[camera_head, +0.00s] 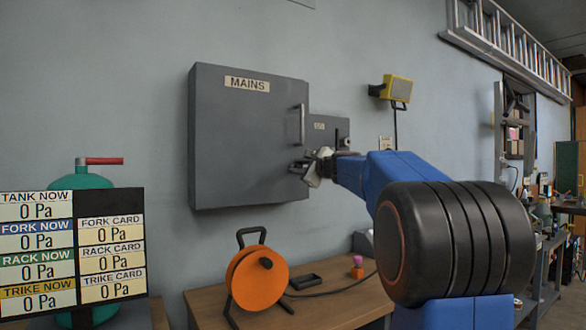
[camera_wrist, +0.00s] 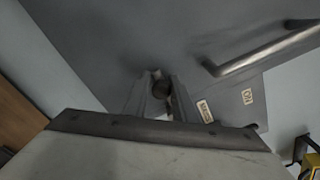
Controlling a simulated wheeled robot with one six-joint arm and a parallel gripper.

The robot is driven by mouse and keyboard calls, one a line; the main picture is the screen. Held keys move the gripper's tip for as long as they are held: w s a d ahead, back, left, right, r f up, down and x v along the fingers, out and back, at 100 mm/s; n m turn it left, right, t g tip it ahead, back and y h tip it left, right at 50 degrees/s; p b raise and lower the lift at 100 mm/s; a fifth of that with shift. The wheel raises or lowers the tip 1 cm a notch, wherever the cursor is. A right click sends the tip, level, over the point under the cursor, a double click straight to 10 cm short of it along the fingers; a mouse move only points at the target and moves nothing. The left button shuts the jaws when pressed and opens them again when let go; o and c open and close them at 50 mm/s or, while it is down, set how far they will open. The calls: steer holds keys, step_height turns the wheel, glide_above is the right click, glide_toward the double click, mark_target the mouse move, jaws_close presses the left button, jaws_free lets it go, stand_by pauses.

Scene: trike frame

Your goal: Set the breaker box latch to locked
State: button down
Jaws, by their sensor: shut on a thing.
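The grey breaker box (camera_head: 245,140) hangs on the wall, with a MAINS label at its top and a vertical bar handle (camera_head: 302,124) on the right of its door. My gripper (camera_head: 302,167) is at the lower right of the door, below the handle. In the wrist view the fingers of my gripper (camera_wrist: 160,90) are shut on a dark round knob (camera_wrist: 160,86), which looks like the latch. The fingers hide most of it. A small label (camera_wrist: 205,111) beside the right finger is too small to read. The latch's setting cannot be told.
A narrower grey box (camera_head: 328,126) adjoins the breaker box on the right. A yellow lamp (camera_head: 397,89) is on the wall. Below, a wooden bench (camera_head: 340,301) holds an orange cable reel (camera_head: 255,282). A pressure board (camera_head: 112,257) and green tank (camera_head: 80,181) stand at the left.

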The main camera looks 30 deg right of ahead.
steer(key=shift+d+r, duration=0.15)
steer(key=shift+d, duration=0.35)
steer(key=c, duration=1.5)
jaws_free()
steer(key=shift+d, duration=0.25)
steer(key=shift+c, duration=0.2)
steer(key=s, duration=1.7)
steer(key=shift+s, duration=0.25)
